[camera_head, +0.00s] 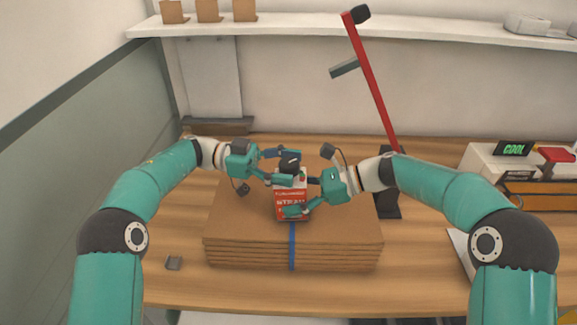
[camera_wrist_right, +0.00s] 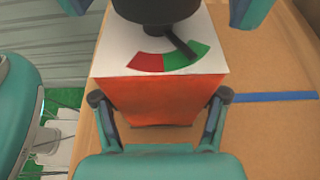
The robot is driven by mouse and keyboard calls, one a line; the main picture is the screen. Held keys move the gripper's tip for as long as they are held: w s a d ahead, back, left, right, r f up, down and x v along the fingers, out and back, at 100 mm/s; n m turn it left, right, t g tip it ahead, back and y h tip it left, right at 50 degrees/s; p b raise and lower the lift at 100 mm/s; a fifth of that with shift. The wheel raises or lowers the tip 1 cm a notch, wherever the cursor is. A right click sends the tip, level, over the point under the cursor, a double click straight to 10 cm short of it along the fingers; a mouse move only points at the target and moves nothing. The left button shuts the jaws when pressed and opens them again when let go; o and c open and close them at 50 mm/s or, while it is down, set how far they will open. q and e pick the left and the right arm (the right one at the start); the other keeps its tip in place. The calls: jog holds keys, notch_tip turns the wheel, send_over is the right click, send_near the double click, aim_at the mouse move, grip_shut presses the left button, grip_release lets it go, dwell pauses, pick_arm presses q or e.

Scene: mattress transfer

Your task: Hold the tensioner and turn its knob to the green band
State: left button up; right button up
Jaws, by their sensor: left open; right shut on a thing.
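The tensioner (camera_head: 291,207) is a red-orange box with a white top and a black knob (camera_head: 289,162). It stands on a stack of flat cardboard (camera_head: 240,222). In the right wrist view its top shows a red band (camera_wrist_right: 146,62) and a green band (camera_wrist_right: 184,56). The pointer of the knob (camera_wrist_right: 155,8) lies over the green band. My right gripper (camera_head: 300,196) is shut on the tensioner's body, a finger on each side. My left gripper (camera_head: 288,168) is open at knob height, its fingers on either side of the knob. Its teal parts show in the top corners of the right wrist view.
A blue strap (camera_head: 292,248) runs around the cardboard stack. Boxes with a "COOL" sign (camera_head: 514,149) stand at the right.

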pick_arm(q)
jog(key=v, duration=0.7)
jog(key=shift+a, duration=0.25)
pick_arm(e)
jog(key=shift+r, duration=0.1)
pick_arm(q)
jog(key=shift+w+f, duration=0.1)
pick_arm(e)
jog(key=o, duration=1.9)
jog(key=shift+c, duration=0.2)
